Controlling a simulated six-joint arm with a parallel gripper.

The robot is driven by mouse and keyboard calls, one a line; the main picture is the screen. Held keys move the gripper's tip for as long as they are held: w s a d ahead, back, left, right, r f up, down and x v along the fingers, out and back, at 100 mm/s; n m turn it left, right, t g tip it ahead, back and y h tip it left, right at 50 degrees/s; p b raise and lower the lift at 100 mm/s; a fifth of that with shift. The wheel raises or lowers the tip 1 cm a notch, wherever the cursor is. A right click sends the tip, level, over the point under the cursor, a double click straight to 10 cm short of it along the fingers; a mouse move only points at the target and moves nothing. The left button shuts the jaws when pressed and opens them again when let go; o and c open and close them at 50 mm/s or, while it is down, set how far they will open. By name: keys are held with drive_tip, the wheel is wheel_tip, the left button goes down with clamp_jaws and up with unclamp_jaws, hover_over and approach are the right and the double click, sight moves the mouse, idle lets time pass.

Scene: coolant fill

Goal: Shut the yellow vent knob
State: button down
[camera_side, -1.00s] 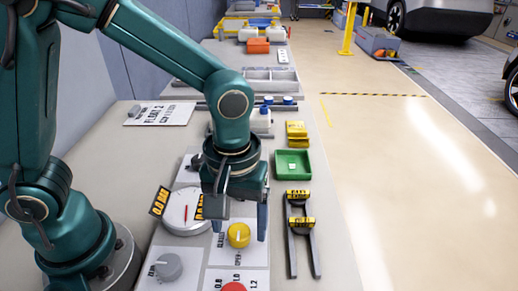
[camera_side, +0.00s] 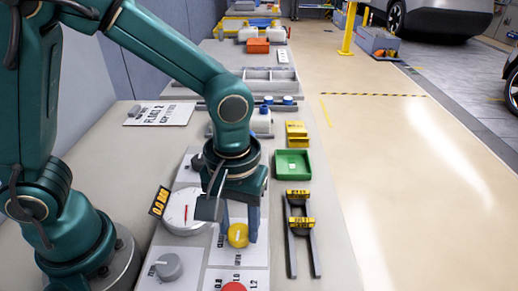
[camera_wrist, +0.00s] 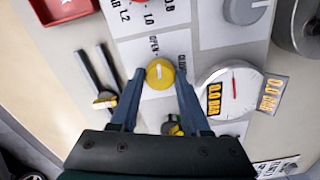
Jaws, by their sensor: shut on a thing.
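The yellow vent knob (camera_side: 238,236) sits on a white panel on the bench, below my gripper (camera_side: 239,230). In the wrist view the yellow knob (camera_wrist: 159,74) is between the two fingertips of my gripper (camera_wrist: 160,78), which are shut on its sides. The knob has a pale pointer mark on top. The panel has an OPEN label and a second label beside the knob, partly hidden by a finger. The exact pointer setting is hard to read.
A round gauge (camera_side: 183,213) with a red needle and a 0.0 BAR tag stands left of the knob. A grey knob (camera_side: 168,266) and a red knob (camera_side: 233,287) are nearer the camera.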

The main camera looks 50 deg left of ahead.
sight(239, 231)
drive_tip(key=m, duration=0.7)
drive_tip(key=shift+m, duration=0.4)
drive_tip(key=m, duration=0.4)
drive_tip(key=shift+m, duration=2.1)
drive_tip(key=shift+c, duration=1.9)
unclamp_jaws()
drive_tip(key=shift+r, duration=2.65)
